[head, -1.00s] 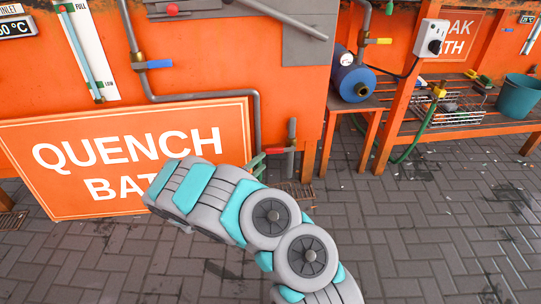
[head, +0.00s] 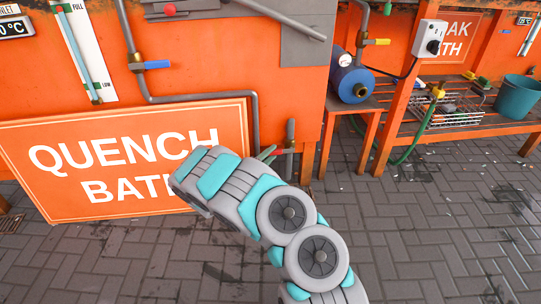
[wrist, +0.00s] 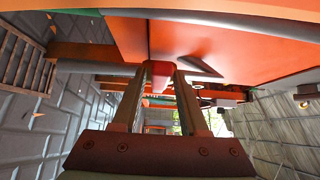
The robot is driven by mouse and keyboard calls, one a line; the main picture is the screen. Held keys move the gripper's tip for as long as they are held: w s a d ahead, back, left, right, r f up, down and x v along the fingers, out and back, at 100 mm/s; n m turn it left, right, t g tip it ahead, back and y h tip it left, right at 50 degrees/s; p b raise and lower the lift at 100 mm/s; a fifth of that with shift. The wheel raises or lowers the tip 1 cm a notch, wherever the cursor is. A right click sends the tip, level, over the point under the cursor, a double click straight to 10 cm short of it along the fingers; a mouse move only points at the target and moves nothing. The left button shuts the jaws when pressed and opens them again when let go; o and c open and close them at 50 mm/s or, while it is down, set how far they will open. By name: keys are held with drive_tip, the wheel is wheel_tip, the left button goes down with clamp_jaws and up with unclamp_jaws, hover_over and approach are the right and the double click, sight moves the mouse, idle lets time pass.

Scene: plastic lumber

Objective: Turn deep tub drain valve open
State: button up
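The drain pipe (head: 290,135) stands at the lower right corner of the orange tub. In the head view my gripper (head: 266,153) is low beside this pipe, mostly hidden behind my grey and teal arm; the red valve handle does not show there. In the wrist view a red handle-like piece (wrist: 160,70) lies between the fingertips of my gripper (wrist: 162,76). The fingers stand apart with the red piece in the gap. I cannot tell whether they touch it.
A QUENCH BATH sign (head: 70,190) leans at the left. A blue-handled valve (head: 157,65) is on the pipe above it. A blue cylinder (head: 352,82) rests on an orange stand at right. A floor grate (wrist: 22,60) shows in the wrist view. The paved floor at front is clear.

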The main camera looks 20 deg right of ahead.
clamp_jaws()
idle(1.1)
